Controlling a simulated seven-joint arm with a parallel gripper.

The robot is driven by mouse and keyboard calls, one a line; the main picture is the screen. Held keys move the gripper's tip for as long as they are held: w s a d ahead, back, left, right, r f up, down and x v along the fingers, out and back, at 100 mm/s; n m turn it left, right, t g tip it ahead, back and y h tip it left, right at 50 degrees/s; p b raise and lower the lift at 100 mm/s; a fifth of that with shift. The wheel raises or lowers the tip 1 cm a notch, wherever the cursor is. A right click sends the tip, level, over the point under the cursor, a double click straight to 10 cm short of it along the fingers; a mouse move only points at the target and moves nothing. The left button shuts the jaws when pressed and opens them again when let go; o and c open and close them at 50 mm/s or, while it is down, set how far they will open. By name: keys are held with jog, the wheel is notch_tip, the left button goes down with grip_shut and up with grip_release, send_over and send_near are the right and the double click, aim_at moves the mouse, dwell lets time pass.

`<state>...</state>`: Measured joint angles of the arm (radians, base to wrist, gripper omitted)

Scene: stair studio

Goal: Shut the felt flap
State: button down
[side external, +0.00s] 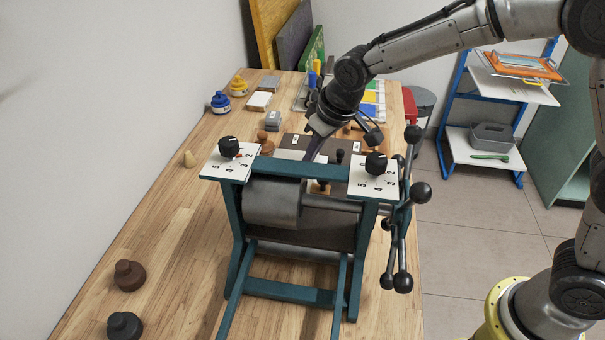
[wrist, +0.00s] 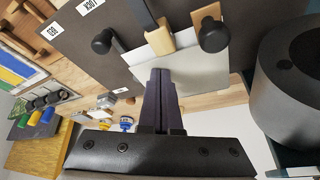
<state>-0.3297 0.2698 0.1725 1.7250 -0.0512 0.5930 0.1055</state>
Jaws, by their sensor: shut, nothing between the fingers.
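My gripper (side external: 313,150) is shut and empty, pointing down behind the top bar of the teal roller press (side external: 290,168). In the wrist view my gripper's fingertips (wrist: 160,74) lie over a pale grey sheet (wrist: 205,80), which may be the felt flap. I cannot tell whether they touch it. The sheet lies at the dark press bed (wrist: 130,40), beside two black knobs (wrist: 214,36) and a wooden-ended bar (wrist: 159,40). In the side view the press frame and my gripper hide much of this area.
The press has a metal roller (side external: 270,203), two dial plates and a spoked handwheel (side external: 400,220) at its right. Ink jars (side external: 221,102), small blocks and a colour board stand farther back on the wooden table (side external: 165,240). The table's left front is mostly clear, apart from two dark knobbed pieces (side external: 128,275).

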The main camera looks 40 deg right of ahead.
jog(key=shift+w+a+r, duration=0.1)
jog(key=shift+w+r, duration=0.05)
jog(key=shift+r, duration=2.75)
jog(key=shift+d+r, duration=0.1)
jog(key=shift+d, duration=0.1)
jog(key=s+d+r+m+t, duration=0.2)
jog(key=s+d+r+t, duration=0.1)
jog(key=s+d+r, duration=0.85)
jog(key=s+d+f, duration=0.1)
jog(key=s+f, duration=0.2)
jog(key=s, duration=0.3)
jog(key=s+d+f+g, duration=0.1)
jog(key=s+f, duration=0.2)
jog(key=s, duration=0.3)
jog(key=s+d+f+m+h, duration=0.1)
jog(key=s+f, duration=0.2)
jog(key=s, duration=0.4)
jog(key=shift+d+g, duration=0.3)
jog(key=shift+d, duration=0.05)
